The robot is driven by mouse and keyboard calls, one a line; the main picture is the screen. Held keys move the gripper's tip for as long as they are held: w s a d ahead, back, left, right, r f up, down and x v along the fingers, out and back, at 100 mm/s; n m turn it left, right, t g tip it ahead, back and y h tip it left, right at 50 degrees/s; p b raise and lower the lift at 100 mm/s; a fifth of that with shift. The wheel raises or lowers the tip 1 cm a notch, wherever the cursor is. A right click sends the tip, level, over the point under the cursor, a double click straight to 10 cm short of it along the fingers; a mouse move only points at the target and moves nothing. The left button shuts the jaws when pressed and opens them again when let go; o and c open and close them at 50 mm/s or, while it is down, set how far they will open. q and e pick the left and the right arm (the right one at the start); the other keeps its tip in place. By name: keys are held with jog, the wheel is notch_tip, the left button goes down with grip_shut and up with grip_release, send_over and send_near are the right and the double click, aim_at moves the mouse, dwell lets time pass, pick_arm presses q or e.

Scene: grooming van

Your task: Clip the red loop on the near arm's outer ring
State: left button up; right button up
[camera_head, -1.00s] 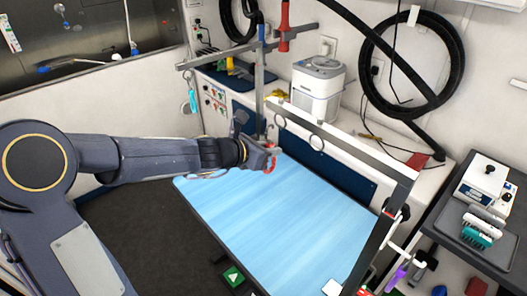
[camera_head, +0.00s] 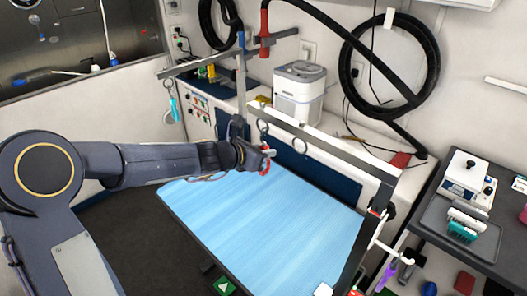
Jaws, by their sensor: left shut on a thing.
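My left gripper (camera_head: 266,154) is shut on the red loop (camera_head: 265,168), which hangs below the fingertips above the far edge of the blue table top. The near arm (camera_head: 335,150) is a grey bar running from a post at the right toward the upper left. Its outer ring (camera_head: 263,127) hangs near the bar's left end, just above my left gripper in the picture, with a visible gap between them. A second ring (camera_head: 300,146) hangs farther right on the same bar. My right gripper is not in view.
A far arm (camera_head: 205,65) carries a ring with a teal loop (camera_head: 174,109). A white appliance (camera_head: 299,90) stands on the counter behind the near arm. A cart (camera_head: 450,225) with tools stands at the right.

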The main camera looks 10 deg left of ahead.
pick_arm(q)
jog(key=o, duration=0.9)
jog(key=shift+p+v, duration=1.05)
jog(key=shift+v, duration=2.45)
